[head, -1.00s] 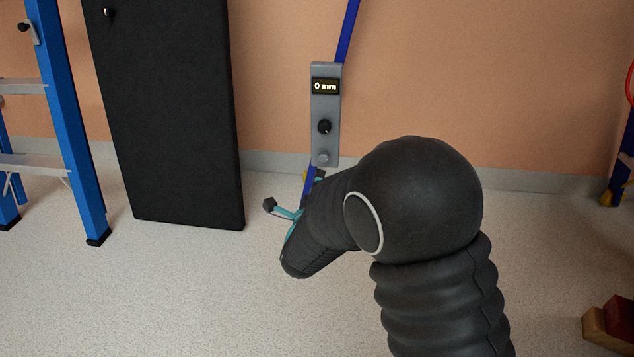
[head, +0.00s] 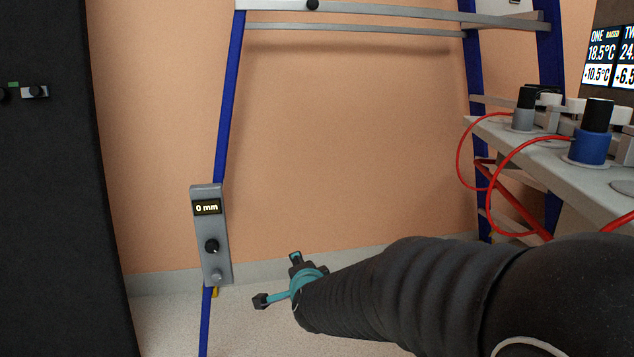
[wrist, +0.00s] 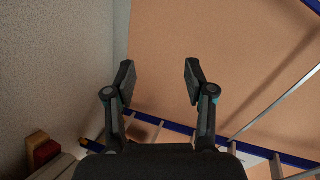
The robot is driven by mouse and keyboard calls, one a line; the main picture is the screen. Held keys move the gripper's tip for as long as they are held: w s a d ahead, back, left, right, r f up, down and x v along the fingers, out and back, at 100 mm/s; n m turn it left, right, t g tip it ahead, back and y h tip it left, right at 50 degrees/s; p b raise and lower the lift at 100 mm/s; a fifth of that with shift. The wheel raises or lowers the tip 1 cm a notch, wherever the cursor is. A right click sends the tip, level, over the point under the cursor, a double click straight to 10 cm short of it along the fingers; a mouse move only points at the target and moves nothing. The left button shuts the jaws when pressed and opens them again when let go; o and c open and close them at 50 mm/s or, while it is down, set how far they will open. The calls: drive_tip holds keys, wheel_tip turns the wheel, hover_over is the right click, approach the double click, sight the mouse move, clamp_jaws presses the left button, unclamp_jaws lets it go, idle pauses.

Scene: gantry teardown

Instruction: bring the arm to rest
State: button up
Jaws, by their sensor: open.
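My gripper (head: 278,278) is at the end of my arm, low in the middle of the head view, with its teal-jointed fingers spread. In the wrist view my gripper (wrist: 158,82) shows two dark fingers wide apart with nothing between them. Behind the gap are the orange wall (wrist: 165,40) and, on the left, the pale speckled floor (wrist: 60,60). The gripper appears apart from the blue gantry leg and its grey readout box (head: 211,240), which reads 0 mm and stands to its left.
A blue gantry frame (head: 227,110) with grey crossbars (head: 390,14) spans the view. On the right, a pale bench (head: 540,150) carries a blue cylinder (head: 590,147), a grey cylinder (head: 524,118) and red hoses (head: 462,160). A black panel (head: 45,200) stands left.

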drive_tip(key=s+d+r+n+g+p, duration=0.1)
drive_tip(key=s+d+r+n+g, duration=0.15)
drive_tip(key=s+d, duration=0.45)
drive_tip(key=s+d+r+n+g+p, duration=0.1)
drive_tip(key=s+d+r+n+p, duration=0.2)
drive_tip(key=s+d, duration=0.45)
drive_tip(key=s+d+r+n+g+h+p, duration=0.1)
drive_tip(key=s+d+n+g, duration=0.1)
drive_tip(key=s, duration=0.6)
drive_tip(key=s+d+r+n+g+h+p, duration=0.1)
drive_tip(key=s+d+r+n+g+p, duration=0.1)
drive_tip(key=s+n, duration=0.3)
drive_tip(key=s+d, duration=0.1)
drive_tip(key=s, duration=0.2)
drive_tip(key=shift+s+d+h, duration=0.15)
drive_tip(key=shift+s+h, duration=0.15)
drive_tip(key=shift+s, duration=0.05)
